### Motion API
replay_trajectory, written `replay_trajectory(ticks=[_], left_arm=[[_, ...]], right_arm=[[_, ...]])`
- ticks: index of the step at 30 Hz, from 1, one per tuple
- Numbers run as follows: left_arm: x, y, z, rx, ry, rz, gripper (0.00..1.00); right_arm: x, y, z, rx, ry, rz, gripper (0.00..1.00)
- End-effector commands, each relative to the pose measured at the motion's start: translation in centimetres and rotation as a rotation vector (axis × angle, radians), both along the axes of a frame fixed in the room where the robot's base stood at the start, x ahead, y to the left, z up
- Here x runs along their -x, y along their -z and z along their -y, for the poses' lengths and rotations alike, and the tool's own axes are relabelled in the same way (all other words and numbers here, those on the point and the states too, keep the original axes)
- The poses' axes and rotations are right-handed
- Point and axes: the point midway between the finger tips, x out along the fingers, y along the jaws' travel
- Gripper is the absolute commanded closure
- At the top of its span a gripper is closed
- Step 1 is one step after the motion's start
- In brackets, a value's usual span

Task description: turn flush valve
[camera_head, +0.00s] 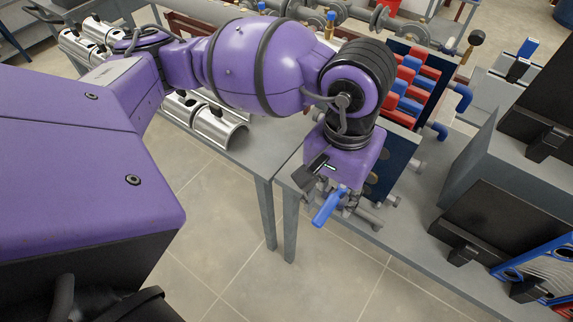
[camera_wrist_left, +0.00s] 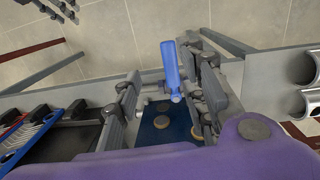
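The flush valve's blue lever handle (camera_head: 328,207) shows just below my left gripper (camera_head: 344,190), by the front edge of the grey bench. In the left wrist view the blue handle (camera_wrist_left: 171,66) stands between the two spread grey fingers of my left gripper (camera_wrist_left: 170,95), with a gap on each side. I cannot tell how deep between the fingers it is. The valve body is mostly hidden behind the gripper in the head view. The dark blue plate exchanger panel (camera_head: 381,180) is behind my left wrist. My right gripper is not in view.
Grey boxes with black panels (camera_head: 510,175) and a blue rack (camera_head: 540,262) stand to the right. Halved metal cylinders (camera_head: 220,126) lie on the left table (camera_head: 245,155). The tiled floor (camera_head: 215,215) in front is clear.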

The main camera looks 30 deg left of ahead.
Motion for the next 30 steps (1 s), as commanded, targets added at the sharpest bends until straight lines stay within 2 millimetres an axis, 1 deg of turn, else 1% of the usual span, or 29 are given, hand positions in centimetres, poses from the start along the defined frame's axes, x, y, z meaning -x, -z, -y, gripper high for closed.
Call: replay_trajectory(ticks=[1, 5, 12, 18, 22, 29, 30], left_arm=[[-0.8, -0.4, -0.7, -0.029, 0.018, 0.034, 0.62], [-1.3, 0.1, -1.2, -0.052, 0.032, 0.056, 0.62], [-1.1, 3.9, -1.1, -0.049, 0.029, 0.050, 0.62], [-1.1, 6.4, -1.1, -0.048, 0.029, 0.051, 0.62], [-1.2, 7.0, -1.1, -0.048, 0.030, 0.054, 0.62], [-1.2, 7.1, -1.0, -0.047, 0.030, 0.055, 0.62], [-1.2, 7.1, -1.0, -0.047, 0.030, 0.055, 0.64]], right_arm=[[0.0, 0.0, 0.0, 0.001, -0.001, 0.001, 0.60], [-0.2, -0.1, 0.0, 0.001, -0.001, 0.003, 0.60], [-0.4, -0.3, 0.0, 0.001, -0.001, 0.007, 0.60], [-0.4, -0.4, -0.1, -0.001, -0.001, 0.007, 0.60], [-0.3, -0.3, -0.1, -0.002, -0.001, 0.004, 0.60], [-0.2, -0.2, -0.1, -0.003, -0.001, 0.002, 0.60], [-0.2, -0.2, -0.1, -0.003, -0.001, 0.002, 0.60]])
